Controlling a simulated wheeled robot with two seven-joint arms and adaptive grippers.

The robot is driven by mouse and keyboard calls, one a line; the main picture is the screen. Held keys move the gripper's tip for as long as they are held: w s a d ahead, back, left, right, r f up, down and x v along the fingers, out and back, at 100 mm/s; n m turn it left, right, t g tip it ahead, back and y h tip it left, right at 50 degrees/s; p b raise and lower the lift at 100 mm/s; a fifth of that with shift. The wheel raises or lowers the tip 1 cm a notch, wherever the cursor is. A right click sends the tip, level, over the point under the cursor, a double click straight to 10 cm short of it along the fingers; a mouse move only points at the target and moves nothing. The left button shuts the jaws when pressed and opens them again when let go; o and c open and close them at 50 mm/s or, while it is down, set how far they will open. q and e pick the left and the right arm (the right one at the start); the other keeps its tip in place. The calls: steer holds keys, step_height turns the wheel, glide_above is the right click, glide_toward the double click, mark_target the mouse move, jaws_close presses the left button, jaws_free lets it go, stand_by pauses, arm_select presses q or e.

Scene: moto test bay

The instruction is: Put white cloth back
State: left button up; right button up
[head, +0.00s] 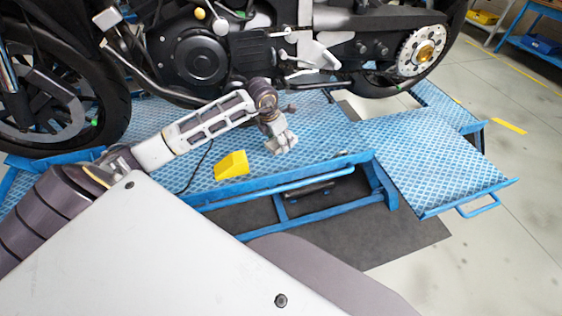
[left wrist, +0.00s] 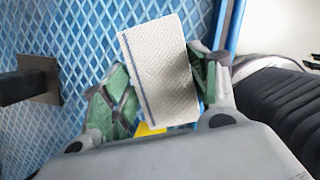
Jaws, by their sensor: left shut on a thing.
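The white cloth (left wrist: 160,70) shows in the left wrist view as a folded, textured white piece with a blue stripe along one side. My left gripper (left wrist: 158,98) has a green-padded finger on each side of it and is shut on it. In the head view my left gripper (head: 283,143) is over the blue patterned platform (head: 340,147), near its front edge. There the cloth is too small to tell apart from the gripper. My right gripper is in neither view.
A yellow wedge (head: 232,165) sits on the platform left of the gripper. A black motorcycle (head: 205,60) stands just behind the arm. A blue ramp plate (head: 440,172) extends at the right. Blue shelving with bins (head: 540,43) stands at the far right; grey floor is open in front of it.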

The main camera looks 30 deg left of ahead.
arm_select(q)
steer(key=shift+f, duration=0.45)
glide_above(282, 161)
steer(key=f, duration=0.2)
steer(key=s+f, duration=0.1)
steer(key=f, duration=0.1)
steer(key=shift+a+f, duration=0.1)
steer(key=shift+f, duration=0.1)
steer(key=shift+w+f, duration=0.1)
steer(key=shift+f, duration=0.35)
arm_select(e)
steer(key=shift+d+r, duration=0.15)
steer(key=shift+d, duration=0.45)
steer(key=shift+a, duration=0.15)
arm_select(q)
steer(key=shift+f, duration=1.9)
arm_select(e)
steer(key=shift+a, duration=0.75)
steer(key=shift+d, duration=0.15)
